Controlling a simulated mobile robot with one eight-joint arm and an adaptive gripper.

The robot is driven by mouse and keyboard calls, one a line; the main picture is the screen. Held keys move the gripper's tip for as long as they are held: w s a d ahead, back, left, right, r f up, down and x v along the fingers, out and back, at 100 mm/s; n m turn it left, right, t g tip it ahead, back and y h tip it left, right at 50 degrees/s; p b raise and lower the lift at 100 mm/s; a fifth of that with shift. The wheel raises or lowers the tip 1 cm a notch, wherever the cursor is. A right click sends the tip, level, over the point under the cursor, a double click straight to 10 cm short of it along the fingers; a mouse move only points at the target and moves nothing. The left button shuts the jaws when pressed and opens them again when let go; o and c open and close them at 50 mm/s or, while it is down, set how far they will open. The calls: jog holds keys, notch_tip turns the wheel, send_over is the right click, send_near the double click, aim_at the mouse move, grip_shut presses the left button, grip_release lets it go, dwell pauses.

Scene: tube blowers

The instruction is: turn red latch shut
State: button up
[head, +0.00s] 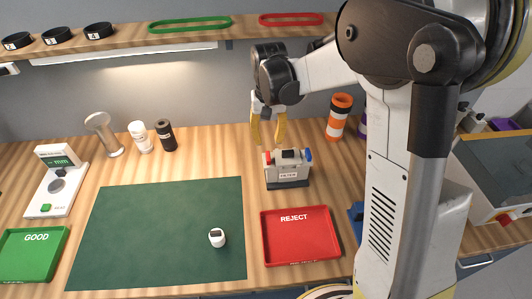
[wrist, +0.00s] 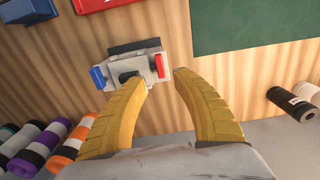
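The red latch (head: 267,157) is a small red piece on the left side of a grey and white box (head: 288,176) at the back of the bench. A blue latch (head: 308,155) is on the box's right side. My gripper (head: 267,145) has yellow fingers pointing down, parted and empty, above the box's left end. In the wrist view the red latch (wrist: 160,67) lies just beyond the gap between the fingertips (wrist: 164,76), and the blue latch (wrist: 97,77) is left of the left finger. I cannot tell whether the fingers touch anything.
A red REJECT tray (head: 300,252) lies in front of the box. A green mat (head: 150,225) with a small white item (head: 217,237) is to the left. An orange-and-white roll (head: 338,116) stands behind right. A shelf (head: 180,38) runs above along the wall.

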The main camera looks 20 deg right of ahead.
aim_at(268, 156)
notch_tip(268, 156, down, 8)
jog(key=shift+f+b, duration=0.1)
jog(key=shift+b, duration=0.7)
grip_shut()
